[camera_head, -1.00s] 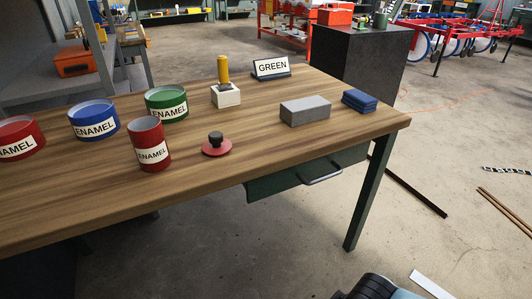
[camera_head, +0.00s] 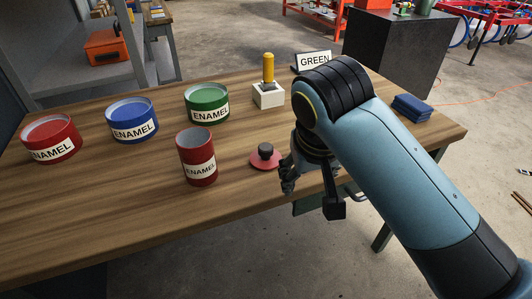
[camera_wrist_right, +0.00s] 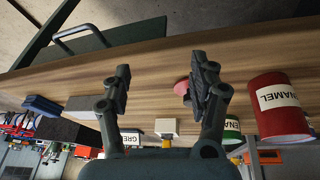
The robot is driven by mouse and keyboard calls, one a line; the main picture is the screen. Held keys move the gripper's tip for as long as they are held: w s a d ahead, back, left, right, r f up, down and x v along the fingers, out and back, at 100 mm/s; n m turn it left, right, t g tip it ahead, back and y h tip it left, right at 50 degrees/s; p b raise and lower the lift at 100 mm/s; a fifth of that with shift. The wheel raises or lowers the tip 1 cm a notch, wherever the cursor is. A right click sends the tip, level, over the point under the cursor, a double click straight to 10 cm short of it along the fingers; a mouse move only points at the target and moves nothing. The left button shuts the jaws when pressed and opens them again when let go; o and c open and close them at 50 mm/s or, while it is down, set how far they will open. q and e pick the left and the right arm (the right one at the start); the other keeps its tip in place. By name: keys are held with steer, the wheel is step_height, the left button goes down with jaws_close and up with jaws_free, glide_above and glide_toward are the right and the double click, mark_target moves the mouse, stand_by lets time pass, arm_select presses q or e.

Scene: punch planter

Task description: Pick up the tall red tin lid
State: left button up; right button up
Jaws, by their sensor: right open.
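The tall red tin lid (camera_head: 262,163) is a flat red disc with a black knob. It lies on the table to the right of the tall red tin (camera_head: 197,160), which stands upright with an ENAMEL label. My right gripper (camera_head: 310,192) is open and empty, just right of the lid and nearer the table's front edge, apart from it. In the right wrist view, the gripper (camera_wrist_right: 160,75) has its fingers spread, and the lid (camera_wrist_right: 181,88) shows beyond the right finger, which partly hides it. My left gripper is not in view.
Wide red (camera_head: 50,140), blue (camera_head: 133,122) and green (camera_head: 207,106) tins stand behind. A yellow-handled stamp on a white block (camera_head: 268,94), a GREEN sign (camera_head: 313,62) and blue pads (camera_head: 411,108) are farther right. The table's left front is clear.

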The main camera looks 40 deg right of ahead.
mark_target(266, 147)
steer(key=w+a+r+m+h, duration=0.1)
steer(key=w+r+m, duration=0.2)
steer(key=w, duration=0.3)
steer(key=w+a+r+m, duration=0.1)
steer(key=w+r+m, duration=0.15)
steer(key=w, duration=0.35)
steer(key=shift+m+g, duration=0.4)
steer(key=shift+m, duration=0.05)
steer(key=x, duration=0.3)
steer(key=b+x, duration=0.1)
steer(key=shift+w+d+f, duration=0.2)
steer(key=shift+w+d, duration=0.05)
steer(key=shift+w, duration=0.05)
steer(key=x, duration=0.3)
steer(key=b+x, duration=0.1)
steer(key=x, duration=0.2)
steer(key=shift+w+f, duration=0.1)
steer(key=shift+w, duration=0.15)
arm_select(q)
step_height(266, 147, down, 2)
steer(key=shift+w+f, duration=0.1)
arm_select(e)
jaws_close()
